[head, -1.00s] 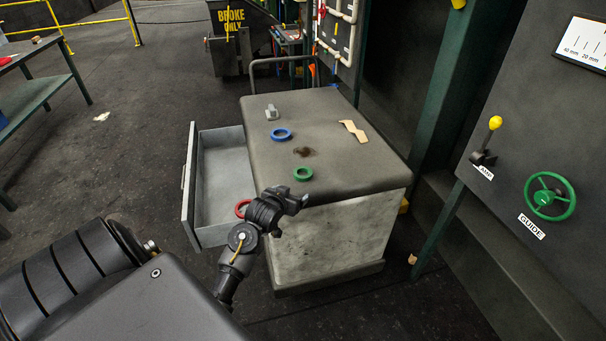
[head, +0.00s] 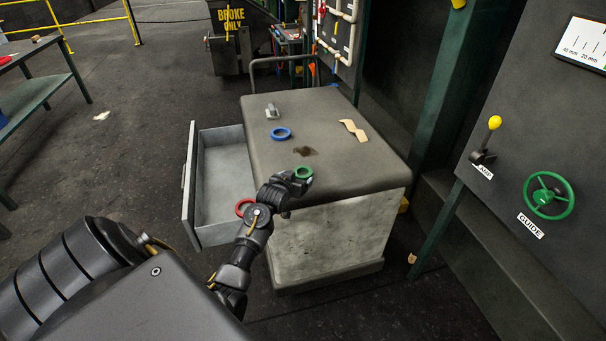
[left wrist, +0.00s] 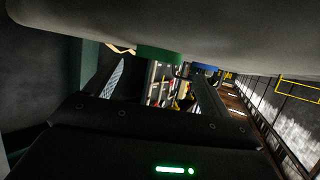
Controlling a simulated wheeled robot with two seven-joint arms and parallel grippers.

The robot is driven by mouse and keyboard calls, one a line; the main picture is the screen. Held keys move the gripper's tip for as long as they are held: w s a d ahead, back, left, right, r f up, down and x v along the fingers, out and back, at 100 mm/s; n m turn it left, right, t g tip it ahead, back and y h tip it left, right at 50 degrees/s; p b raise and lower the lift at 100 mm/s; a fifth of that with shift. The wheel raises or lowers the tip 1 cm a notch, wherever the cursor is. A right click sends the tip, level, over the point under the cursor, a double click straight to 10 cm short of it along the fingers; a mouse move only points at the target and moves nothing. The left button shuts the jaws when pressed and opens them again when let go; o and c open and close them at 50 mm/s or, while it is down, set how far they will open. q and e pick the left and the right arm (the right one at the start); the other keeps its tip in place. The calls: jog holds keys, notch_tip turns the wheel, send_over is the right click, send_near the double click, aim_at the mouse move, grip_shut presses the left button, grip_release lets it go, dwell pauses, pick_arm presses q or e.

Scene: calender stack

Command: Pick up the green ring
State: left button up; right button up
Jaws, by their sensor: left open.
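The green ring (head: 304,172) lies on the near part of the grey cabinet top (head: 345,170), close to its front edge. My left gripper (head: 298,181) is at the ring's near side and partly covers it in the head view. In the left wrist view, which looks upside down, the green ring (left wrist: 160,53) shows ahead, between the lines of the two open fingers (left wrist: 160,72). The fingers hold nothing. I cannot tell whether they touch the ring. My right gripper is not in view.
A blue ring (head: 281,134), a grey metal piece (head: 272,112) and a tan scrap (head: 354,130) lie farther back on the cabinet. A red ring (head: 243,207) is at the open drawer (head: 214,238) on the left. A wall panel with a green handwheel (head: 549,195) stands right.

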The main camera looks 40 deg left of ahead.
aim_at(305, 169)
pick_arm(q)
jog(key=shift+x, duration=2.4)
jog(key=shift+r, duration=0.15)
jog(key=c, duration=1.1)
jog(key=shift+o, duration=0.2)
jog(key=shift+r, duration=0.1)
